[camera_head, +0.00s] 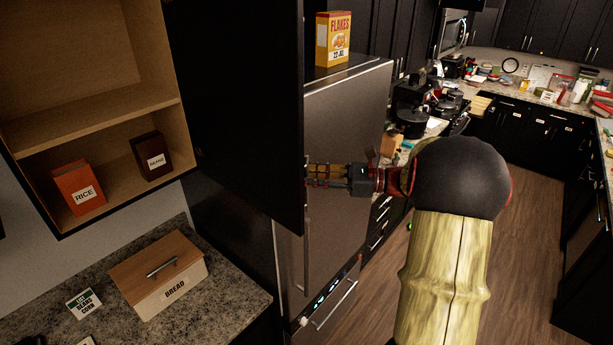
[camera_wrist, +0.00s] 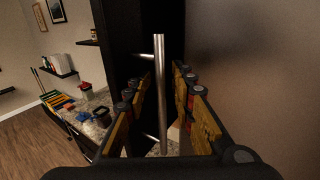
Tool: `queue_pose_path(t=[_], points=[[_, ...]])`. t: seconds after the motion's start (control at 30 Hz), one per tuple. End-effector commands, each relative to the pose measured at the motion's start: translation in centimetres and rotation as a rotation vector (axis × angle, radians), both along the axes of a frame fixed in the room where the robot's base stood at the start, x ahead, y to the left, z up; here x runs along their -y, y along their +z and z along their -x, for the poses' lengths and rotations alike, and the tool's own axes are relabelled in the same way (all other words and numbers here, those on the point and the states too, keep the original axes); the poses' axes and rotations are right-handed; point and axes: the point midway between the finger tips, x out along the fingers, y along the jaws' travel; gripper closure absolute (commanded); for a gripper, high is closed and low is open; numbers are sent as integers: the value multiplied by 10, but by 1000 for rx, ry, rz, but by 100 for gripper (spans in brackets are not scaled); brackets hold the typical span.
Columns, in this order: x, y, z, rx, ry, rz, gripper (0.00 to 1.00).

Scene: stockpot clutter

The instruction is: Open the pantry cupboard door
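The pantry cupboard (camera_head: 92,112) is at the upper left in the head view, its wooden shelves exposed. Its black door (camera_head: 245,110) stands swung wide open, away from the shelves. My gripper (camera_head: 312,175) is at the door's right edge, with its fingertips partly hidden behind that edge. In the wrist view a vertical metal bar handle (camera_wrist: 161,95) on a black panel stands between the two fingers of my gripper (camera_wrist: 166,95). The fingers are apart, with visible gaps beside the bar.
A rice box (camera_head: 78,188) and a dark box (camera_head: 153,156) stand on the lower shelf. A bread box (camera_head: 160,274) sits on the counter below. A steel fridge (camera_head: 345,130) with a flakes box (camera_head: 333,40) on top is beside the door. Open floor (camera_head: 530,250) lies at right.

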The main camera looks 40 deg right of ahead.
Motion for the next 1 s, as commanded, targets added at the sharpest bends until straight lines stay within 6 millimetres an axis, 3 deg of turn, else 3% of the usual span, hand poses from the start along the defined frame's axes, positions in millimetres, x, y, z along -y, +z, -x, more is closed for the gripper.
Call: queue_pose_path(t=[0.37, 0.8, 1.0], points=[[9, 0, 8, 1, -1, 1, 75], [70, 0, 64, 0, -3, 0, 75], [85, 0, 78, 0, -1, 0, 75]])
